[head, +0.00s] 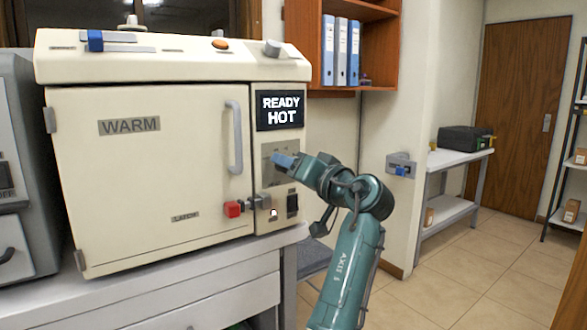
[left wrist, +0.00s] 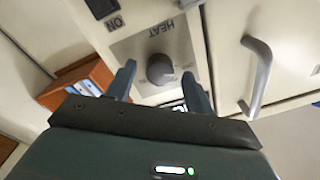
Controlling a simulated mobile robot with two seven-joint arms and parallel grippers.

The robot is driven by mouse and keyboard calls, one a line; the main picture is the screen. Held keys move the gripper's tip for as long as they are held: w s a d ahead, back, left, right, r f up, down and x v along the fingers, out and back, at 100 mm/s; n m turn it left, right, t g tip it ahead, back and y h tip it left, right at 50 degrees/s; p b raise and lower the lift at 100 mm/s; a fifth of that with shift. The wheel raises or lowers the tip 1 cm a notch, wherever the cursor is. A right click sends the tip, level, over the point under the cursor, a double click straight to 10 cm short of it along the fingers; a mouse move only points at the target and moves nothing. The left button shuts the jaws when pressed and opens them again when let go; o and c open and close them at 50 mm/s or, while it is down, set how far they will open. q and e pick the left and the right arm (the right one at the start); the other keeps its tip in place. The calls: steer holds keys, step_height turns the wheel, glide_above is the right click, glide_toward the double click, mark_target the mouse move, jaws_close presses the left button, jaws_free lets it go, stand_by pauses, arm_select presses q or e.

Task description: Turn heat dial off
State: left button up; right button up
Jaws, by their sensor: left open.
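The heat dial (left wrist: 161,68) is a round dark grey knob on a grey plate marked HEAT, seen upside down in the left wrist view. It sits between the two open fingers of my left gripper (left wrist: 158,70), with no clear contact visible. In the head view my left gripper (head: 284,160) reaches the cabinet's front panel from the right, its blue fingers in front of the dial plate (head: 276,148) and hiding the dial. The cream oven (head: 150,170) has a screen (head: 280,110) reading READY HOT. The dial's exact setting is too blurred to read. My right gripper is not in view.
Close to the dial are the grey door handle (head: 235,137), a red latch knob (head: 232,209) and a black switch (head: 292,204) below the plate. An orange shelf with binders (head: 341,50) hangs behind. Open floor lies to the right.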

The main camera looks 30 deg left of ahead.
arm_select(q)
steer(key=v, duration=1.3)
steer(key=shift+d, duration=0.15)
